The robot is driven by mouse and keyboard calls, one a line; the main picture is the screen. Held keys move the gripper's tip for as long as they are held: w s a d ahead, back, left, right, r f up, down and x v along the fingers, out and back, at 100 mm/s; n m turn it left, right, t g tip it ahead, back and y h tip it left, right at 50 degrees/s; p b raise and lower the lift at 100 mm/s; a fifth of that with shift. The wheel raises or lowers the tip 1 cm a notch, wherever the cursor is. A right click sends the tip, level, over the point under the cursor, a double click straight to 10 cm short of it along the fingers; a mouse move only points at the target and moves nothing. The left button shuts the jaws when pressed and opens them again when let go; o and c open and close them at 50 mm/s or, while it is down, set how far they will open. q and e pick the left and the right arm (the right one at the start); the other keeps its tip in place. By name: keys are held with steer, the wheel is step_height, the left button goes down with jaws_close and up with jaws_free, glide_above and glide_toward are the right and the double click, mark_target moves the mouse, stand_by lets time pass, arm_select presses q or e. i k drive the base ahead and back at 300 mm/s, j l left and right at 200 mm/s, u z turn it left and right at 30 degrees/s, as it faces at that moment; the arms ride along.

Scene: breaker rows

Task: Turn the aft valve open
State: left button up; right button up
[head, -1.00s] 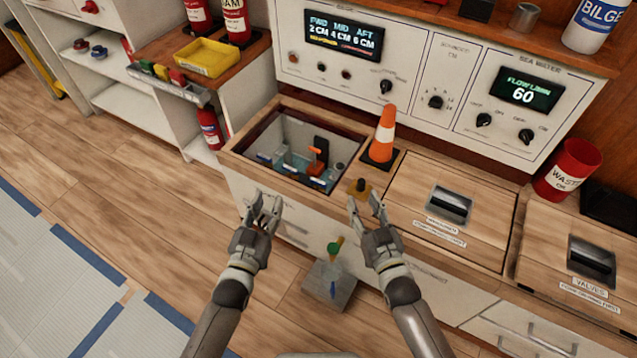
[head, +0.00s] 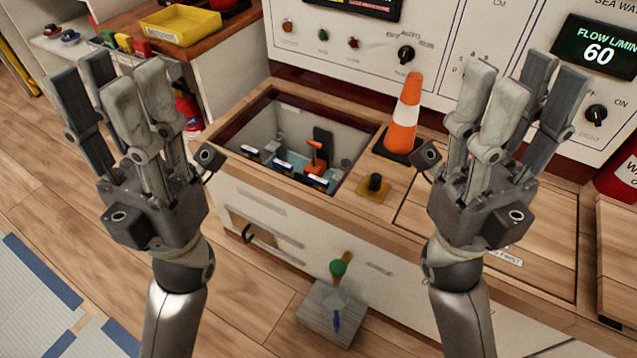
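No valve marked aft can be made out. The wooden valves hatch lid (head: 616,255), whose label showed earlier, is cut off at the right edge and partly behind the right hand. My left gripper (head: 110,80) is raised at left, open and empty, left of the open hatch well. My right gripper (head: 522,78) is raised at right, open and empty, in front of the panel and a closed lid.
The open well (head: 300,132) holds an orange handle (head: 315,155) and blue-white parts. The flow display (head: 600,48) reads 60. A yellow tray (head: 180,24) sits at upper left.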

mark_target(320, 182)
steer(key=i+j+z, duration=0.15)
steer(key=j, duration=0.3)
steer(key=i+j+z, duration=0.15)
steer(key=j, duration=0.35)
steer(key=j+z, duration=0.15)
steer(key=j, duration=0.35)
steer(key=i, duration=0.05)
